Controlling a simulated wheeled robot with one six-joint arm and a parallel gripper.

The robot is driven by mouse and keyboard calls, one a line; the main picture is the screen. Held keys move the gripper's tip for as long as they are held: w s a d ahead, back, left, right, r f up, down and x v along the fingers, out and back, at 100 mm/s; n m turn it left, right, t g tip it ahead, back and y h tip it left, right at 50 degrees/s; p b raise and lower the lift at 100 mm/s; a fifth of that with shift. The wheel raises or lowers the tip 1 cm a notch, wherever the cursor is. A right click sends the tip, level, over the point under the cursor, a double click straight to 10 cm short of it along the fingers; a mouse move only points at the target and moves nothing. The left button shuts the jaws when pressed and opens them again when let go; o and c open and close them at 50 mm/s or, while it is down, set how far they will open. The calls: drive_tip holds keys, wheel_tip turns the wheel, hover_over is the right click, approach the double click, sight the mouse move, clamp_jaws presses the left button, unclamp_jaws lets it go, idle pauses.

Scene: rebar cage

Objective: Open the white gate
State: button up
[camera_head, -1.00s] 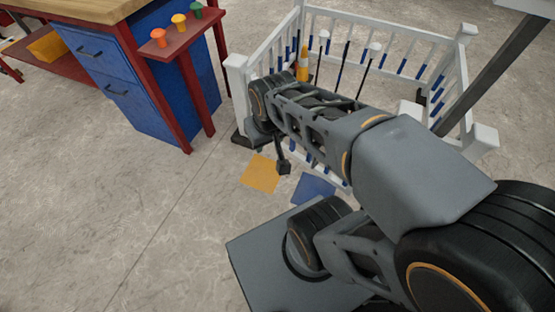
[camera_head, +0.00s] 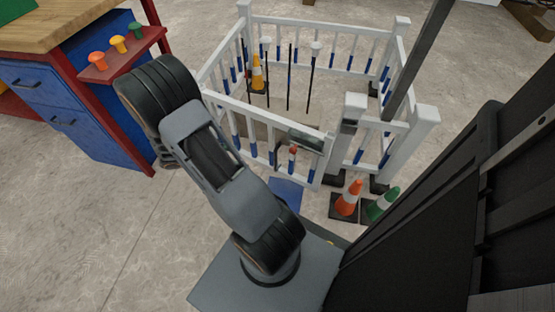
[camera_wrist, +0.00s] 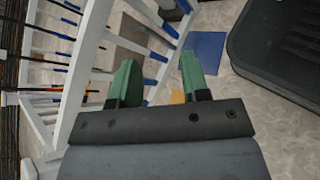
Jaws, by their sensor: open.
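The white gate (camera_head: 262,118) appears to be the front railing panel of a white pen, with blue-tipped bars. I cannot tell whether the gate is latched. In the wrist view a white rail (camera_wrist: 88,50) runs along the left. My gripper (camera_wrist: 158,80) is open with two green fingers apart and nothing between them, to the right of that rail.
A blue mat (camera_head: 286,192) lies before the gate. An orange cone (camera_head: 347,198) and a green cone (camera_head: 382,203) stand to its right. A blue workbench (camera_head: 100,115) with coloured knobs is at left. A yellow-and-white cone (camera_head: 257,72) and thin poles stand inside the pen.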

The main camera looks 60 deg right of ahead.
drive_tip(key=s+d+f+n+t+h, duration=0.1)
drive_tip(key=d+f+n+t+h, duration=0.2)
drive_tip(key=f, duration=0.4)
drive_tip(key=s+d+f+n+h+b, duration=0.1)
drive_tip(key=s+d+f+n+h, duration=0.1)
drive_tip(key=f+n, duration=0.45)
drive_tip(key=s+d+f+n+t+h, duration=0.1)
drive_tip(key=d+f+n+t+h, duration=0.15)
drive_tip(key=f, duration=0.65)
drive_tip(key=s+d+b, duration=0.2)
drive_tip(key=d+b, duration=0.1)
drive_tip(key=d, duration=1)
drive_tip(key=shift+d+m+g+b, duration=0.15)
drive_tip(key=shift+m+g+b, duration=0.15)
drive_tip(key=shift+g, duration=0.05)
drive_tip(key=shift+r+h, duration=0.1)
drive_tip(key=shift+h, duration=0.15)
clamp_jaws()
